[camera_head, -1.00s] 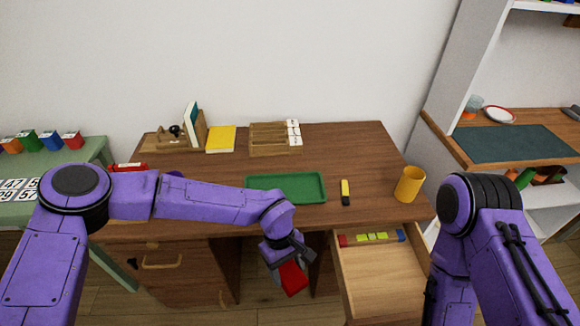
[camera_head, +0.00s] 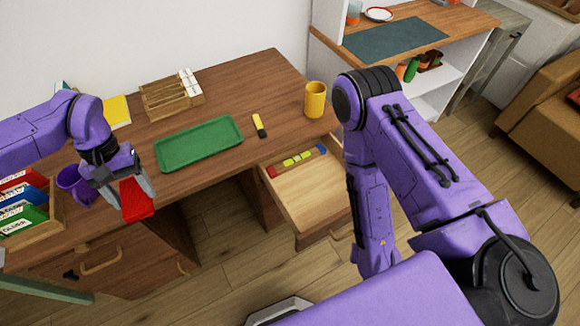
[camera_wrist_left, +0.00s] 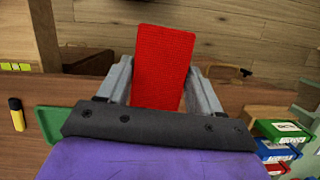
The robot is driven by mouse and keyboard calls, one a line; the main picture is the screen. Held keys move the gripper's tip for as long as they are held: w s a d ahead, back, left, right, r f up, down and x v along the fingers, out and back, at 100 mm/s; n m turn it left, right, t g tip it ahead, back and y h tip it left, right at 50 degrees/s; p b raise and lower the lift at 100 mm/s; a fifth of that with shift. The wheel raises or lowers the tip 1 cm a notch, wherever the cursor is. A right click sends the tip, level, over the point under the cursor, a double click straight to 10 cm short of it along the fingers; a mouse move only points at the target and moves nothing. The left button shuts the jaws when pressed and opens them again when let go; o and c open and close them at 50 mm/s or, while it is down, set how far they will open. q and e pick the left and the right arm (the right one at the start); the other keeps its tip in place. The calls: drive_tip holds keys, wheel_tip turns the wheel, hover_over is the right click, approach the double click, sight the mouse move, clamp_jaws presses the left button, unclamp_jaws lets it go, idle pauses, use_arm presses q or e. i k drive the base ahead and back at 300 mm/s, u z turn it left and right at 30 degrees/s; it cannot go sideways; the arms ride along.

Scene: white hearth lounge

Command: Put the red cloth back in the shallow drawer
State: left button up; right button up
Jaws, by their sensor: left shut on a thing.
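My left gripper (camera_head: 122,180) is shut on the red cloth (camera_head: 137,200), a flat red piece. It holds the cloth in the air by the desk's front edge, left of the green tray. In the left wrist view the cloth (camera_wrist_left: 163,65) stands out between the two fingers (camera_wrist_left: 160,88). The shallow drawer (camera_head: 312,192) is pulled open at the desk's right end, well to the right of the cloth. A strip of coloured blocks (camera_head: 297,160) lies along its back; the rest of its floor is bare. My right arm shows, but its gripper does not.
On the desk are a green tray (camera_head: 198,143), a yellow-and-black marker (camera_head: 259,126), a yellow cup (camera_head: 315,100) and a wooden rack (camera_head: 172,97). A purple cup (camera_head: 72,183) and a file box (camera_head: 38,225) stand near the left gripper. My right arm is close to the drawer's right side.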

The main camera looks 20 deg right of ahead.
sight(326, 204)
drive_tip(key=k, duration=0.45)
drive_tip(key=z, duration=2)
drive_tip(key=i, duration=2.05)
drive_tip(key=u, duration=3.45)
